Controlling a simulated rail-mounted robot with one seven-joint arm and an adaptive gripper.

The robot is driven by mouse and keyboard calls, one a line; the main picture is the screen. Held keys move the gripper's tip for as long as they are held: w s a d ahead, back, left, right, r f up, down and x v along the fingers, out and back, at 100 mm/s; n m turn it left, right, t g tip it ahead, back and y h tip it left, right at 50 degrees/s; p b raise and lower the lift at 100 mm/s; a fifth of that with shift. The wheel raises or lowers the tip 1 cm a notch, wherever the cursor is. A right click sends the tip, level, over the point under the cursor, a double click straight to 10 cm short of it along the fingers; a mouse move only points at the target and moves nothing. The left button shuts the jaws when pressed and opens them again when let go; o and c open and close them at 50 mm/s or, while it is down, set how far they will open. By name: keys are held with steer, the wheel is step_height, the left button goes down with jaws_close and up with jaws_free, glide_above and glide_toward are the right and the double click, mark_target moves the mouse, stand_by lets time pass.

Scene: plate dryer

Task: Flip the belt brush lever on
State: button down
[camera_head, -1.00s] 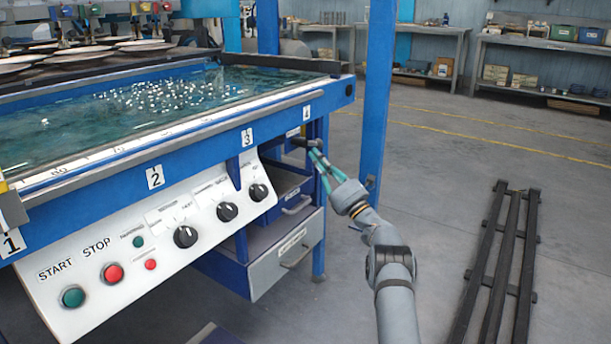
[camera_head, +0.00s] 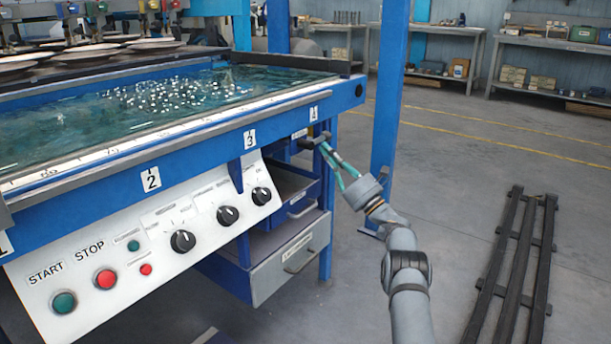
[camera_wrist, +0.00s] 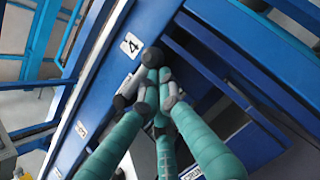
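A dark lever with a rounded black end (camera_head: 306,143) sticks out below the label 4 on the blue machine's front rail. In the wrist view its black ball end (camera_wrist: 153,57) is just beyond my fingertips. My gripper (camera_head: 322,146) is at the lever, its teal fingers converging. In the wrist view, the grey tips of my gripper (camera_wrist: 158,97) are bunched close together against or right beside the lever. The tips partly hide the lever's shaft, so I cannot tell whether they touch or grip it.
A white sloped panel (camera_head: 150,215) with START and STOP buttons and black knobs is at left. A blue post (camera_head: 388,110) stands close to my gripper. Black rails (camera_head: 510,265) lie on the floor at right.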

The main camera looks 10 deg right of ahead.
steer(key=s+d+f+p, duration=0.2)
steer(key=s+d+f, duration=0.4)
steer(key=f, duration=0.3)
steer(key=shift+s+d+f, duration=0.15)
steer(key=shift+s+f, duration=0.15)
stand_by(0.6)
